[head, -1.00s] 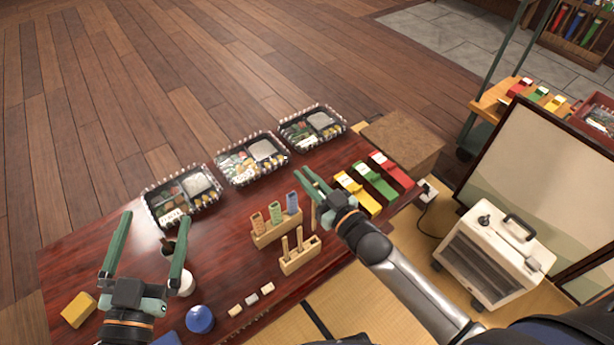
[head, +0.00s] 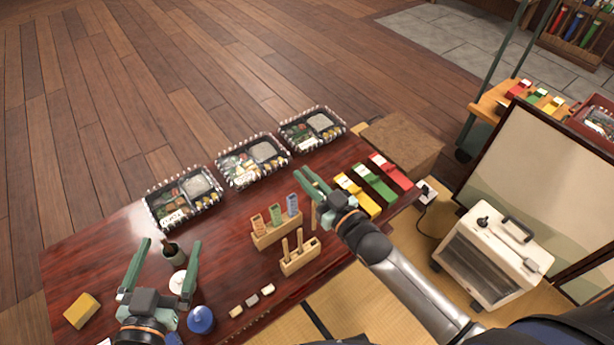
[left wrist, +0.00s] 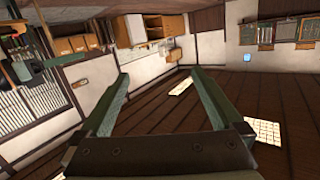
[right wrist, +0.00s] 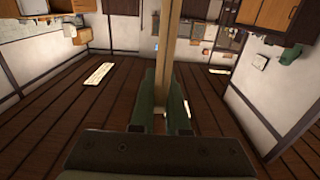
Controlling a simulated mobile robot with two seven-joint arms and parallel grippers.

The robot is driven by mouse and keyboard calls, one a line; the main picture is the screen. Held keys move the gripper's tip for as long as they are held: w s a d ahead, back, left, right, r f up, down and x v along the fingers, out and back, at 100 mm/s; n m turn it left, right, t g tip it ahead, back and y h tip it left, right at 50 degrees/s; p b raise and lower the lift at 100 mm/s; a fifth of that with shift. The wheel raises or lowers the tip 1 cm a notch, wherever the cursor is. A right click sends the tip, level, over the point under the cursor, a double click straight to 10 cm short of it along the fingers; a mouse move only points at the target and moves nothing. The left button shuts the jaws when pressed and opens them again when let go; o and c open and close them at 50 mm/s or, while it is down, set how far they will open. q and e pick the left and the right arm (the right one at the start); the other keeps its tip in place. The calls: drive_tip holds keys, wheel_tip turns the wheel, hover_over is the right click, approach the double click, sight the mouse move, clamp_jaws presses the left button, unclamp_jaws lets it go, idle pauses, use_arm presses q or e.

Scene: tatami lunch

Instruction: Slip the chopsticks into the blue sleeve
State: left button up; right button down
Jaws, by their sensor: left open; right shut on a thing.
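My right gripper (head: 310,180) is shut on a pair of pale wooden chopsticks (right wrist: 167,30), which run straight out between its fingers in the right wrist view. In the head view the chopsticks (head: 313,214) hang upright below the fingers, just right of the blue sleeve (head: 292,206). The blue sleeve stands upright in a wooden rack (head: 272,240), beside a green and an orange sleeve. The gap between chopsticks and blue sleeve is hard to judge. My left gripper (head: 169,245) is open and empty, over the table's left part near a dark cup.
A second wooden block (head: 301,263) holds upright chopsticks in front of the sleeve rack. Three bento boxes (head: 251,160) line the far edge. Yellow, green and red folded packets (head: 376,185) lie at right. A blue round object (head: 201,319) and a yellow block (head: 82,311) are at left.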

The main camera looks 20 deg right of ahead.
drive_tip(key=shift+r+p, duration=0.3)
use_arm(q)
drive_tip(key=s+f+g+p, duration=0.1)
drive_tip(key=s+f+g, duration=0.2)
drive_tip(key=f, duration=0.3)
drive_tip(key=s+f+n+g+y+p, duration=0.1)
drive_tip(key=s+f+g+p, duration=0.1)
drive_tip(key=f, duration=0.4)
drive_tip(key=shift+s+d+f+n+g, duration=0.25)
drive_tip(key=shift+s+g, duration=0.55)
drive_tip(key=shift+s, duration=0.4)
use_arm(e)
drive_tip(key=shift+r, duration=1.4)
use_arm(q)
drive_tip(key=shift+a, duration=0.1)
use_arm(e)
drive_tip(key=shift+w, duration=0.1)
